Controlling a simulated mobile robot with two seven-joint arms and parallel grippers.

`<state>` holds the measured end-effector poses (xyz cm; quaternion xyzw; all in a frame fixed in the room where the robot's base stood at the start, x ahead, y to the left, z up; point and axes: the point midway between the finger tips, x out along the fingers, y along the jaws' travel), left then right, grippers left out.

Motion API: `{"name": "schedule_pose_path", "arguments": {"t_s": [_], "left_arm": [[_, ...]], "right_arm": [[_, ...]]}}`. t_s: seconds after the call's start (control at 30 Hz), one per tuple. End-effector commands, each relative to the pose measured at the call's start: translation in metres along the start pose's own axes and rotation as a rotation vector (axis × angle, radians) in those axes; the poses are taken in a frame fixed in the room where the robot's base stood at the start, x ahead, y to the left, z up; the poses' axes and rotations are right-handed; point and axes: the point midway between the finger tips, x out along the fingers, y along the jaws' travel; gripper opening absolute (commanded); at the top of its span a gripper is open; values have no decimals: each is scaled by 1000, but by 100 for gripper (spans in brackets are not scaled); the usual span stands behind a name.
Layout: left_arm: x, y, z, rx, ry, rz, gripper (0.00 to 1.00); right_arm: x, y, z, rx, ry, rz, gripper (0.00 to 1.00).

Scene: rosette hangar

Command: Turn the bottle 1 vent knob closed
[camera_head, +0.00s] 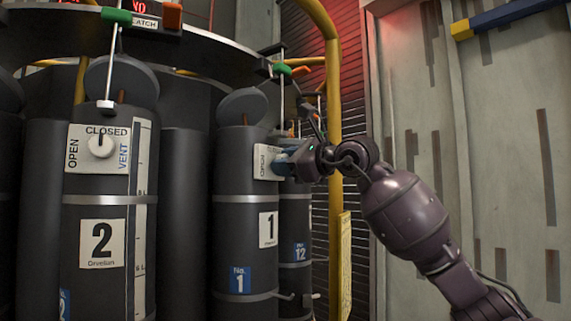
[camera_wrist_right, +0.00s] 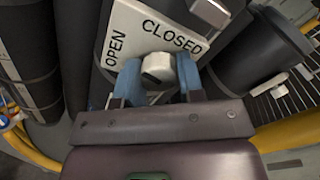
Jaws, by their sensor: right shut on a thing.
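Bottle 1 (camera_head: 235,211) is a dark upright cylinder with a "1" label and a blue "No. 1" tag. Its white vent plate (camera_head: 262,162) shows at the upper front, partly hidden by my right gripper (camera_head: 283,160). In the right wrist view the plate (camera_wrist_right: 115,45) reads OPEN at left and CLOSED at top. The round white vent knob (camera_wrist_right: 157,70) has a dark mark on its lower left side. The blue fingers of my right gripper (camera_wrist_right: 158,85) stand on both sides of the knob and are shut on it. My left gripper is not in view.
Bottle 2 (camera_head: 98,240) stands to the left with its own white knob (camera_head: 101,145). Bottle 12 (camera_head: 296,225) is behind, to the right of bottle 1. A yellow rail (camera_head: 334,100) rises close behind my right wrist. A grey wall (camera_head: 500,130) is at the right.

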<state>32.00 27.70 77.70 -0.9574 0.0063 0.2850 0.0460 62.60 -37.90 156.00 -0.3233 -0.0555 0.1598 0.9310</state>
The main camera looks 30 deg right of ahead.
Motion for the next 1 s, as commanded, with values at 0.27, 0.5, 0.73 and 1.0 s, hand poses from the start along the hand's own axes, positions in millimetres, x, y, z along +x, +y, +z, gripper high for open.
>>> {"name": "schedule_pose_path", "arguments": {"t_s": [0.27, 0.5, 0.73, 1.0], "left_arm": [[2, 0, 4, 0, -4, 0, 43], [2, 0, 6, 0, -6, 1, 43], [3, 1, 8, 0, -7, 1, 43], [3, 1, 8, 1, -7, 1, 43]], "right_arm": [[0, 1, -1, 261, 2, 1, 12], [0, 1, -1, 488, 2, 1, 12], [0, 1, 0, 707, 1, 0, 12], [0, 1, 0, 961, 1, 1, 12]]}}
